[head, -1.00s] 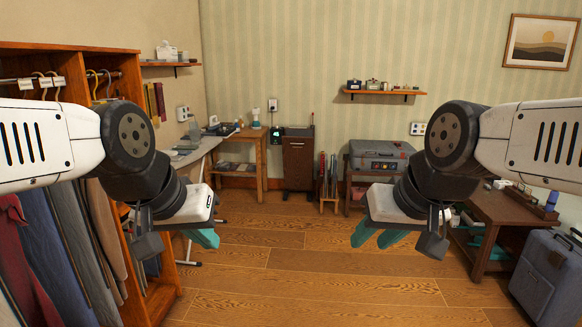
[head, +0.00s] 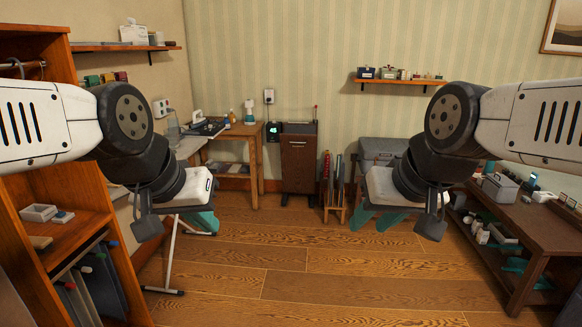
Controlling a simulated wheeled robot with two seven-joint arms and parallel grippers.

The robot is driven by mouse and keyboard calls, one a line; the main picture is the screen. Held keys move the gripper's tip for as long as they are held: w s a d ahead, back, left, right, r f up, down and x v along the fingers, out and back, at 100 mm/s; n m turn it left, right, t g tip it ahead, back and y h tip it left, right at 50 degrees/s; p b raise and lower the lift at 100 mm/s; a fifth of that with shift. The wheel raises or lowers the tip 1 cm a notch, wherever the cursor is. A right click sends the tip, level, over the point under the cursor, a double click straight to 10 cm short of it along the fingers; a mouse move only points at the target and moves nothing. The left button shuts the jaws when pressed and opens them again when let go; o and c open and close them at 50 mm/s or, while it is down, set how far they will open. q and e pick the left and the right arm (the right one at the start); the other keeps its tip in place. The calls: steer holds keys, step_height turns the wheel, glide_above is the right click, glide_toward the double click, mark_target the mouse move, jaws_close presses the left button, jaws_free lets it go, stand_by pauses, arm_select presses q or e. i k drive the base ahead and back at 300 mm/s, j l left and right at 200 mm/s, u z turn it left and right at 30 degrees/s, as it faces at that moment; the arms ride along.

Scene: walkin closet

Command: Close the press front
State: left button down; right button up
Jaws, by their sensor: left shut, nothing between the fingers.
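My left gripper (head: 207,224) is shut and empty, held in the air in front of the wooden side table. My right gripper (head: 376,222) has its teal fingers apart with nothing between them. It is in the air in front of the grey case. Both grippers are well short of the press and touch nothing.
A wooden side table (head: 238,133) stands left of the press, and a rack with red and dark upright items (head: 334,190) stands right. A dark bench (head: 540,235) is at right, an open wardrobe (head: 75,225) at left. The middle floor is clear.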

mark_target(297, 152)
steer(key=i, duration=4.2)
steer(key=i+j+z, duration=0.2)
steer(key=i, duration=0.45)
steer(key=l, duration=0.1)
